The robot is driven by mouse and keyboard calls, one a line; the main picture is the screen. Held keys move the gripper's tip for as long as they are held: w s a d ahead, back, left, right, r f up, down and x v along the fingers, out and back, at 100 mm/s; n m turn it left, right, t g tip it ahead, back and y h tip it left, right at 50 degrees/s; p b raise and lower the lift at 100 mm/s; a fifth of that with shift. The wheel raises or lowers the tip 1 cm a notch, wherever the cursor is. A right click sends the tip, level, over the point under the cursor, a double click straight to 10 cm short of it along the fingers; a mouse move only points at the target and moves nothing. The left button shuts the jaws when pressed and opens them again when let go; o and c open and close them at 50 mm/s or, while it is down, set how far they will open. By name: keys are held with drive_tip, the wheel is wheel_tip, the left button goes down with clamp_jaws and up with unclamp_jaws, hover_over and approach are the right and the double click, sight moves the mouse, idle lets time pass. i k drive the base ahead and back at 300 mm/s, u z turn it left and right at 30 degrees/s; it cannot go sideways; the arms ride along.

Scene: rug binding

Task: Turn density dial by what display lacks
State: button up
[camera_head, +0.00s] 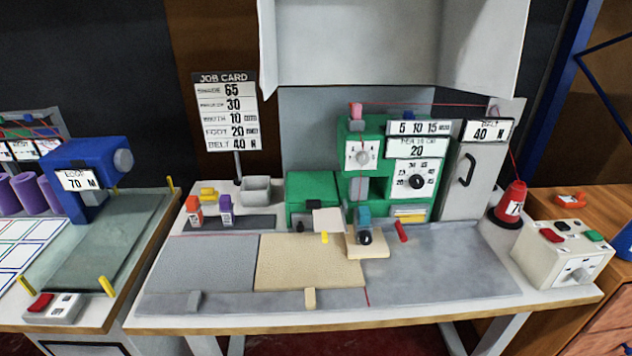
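The green machine (309,191) stands at the back of the worktable. A dial with a black knob (417,181) sits on a white numbered plate on its right front; the pointer direction is too small to tell. A display (416,148) above it reads 20, its small label hard to read. A second dial with a pale knob (362,157) is on the machine's left front. The job card (226,112) stands at the left with rows reading 65, 30, 10, 20 and 40 N; some row labels are blurred. My gripper is not in view.
A strip reading 5 10 15 (419,128) tops the machine. A grey cabinet (472,180) under a 40 N sign, a red thread cone (511,201) and a switch box (562,252) stand to the right. A beige rug (310,268) lies in front; table right of it is clear.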

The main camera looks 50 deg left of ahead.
sight(416, 180)
drive_tip(key=z, duration=0.75)
drive_tip(key=i, duration=0.1)
drive_tip(key=u, duration=1.65)
drive_tip(key=k, duration=0.5)
drive_tip(key=u, duration=0.75)
drive_tip(key=i, duration=0.5)
drive_tip(key=z, duration=0.15)
drive_tip(key=k, duration=0.55)
drive_tip(key=u, duration=0.2)
drive_tip(key=i, duration=0.4)
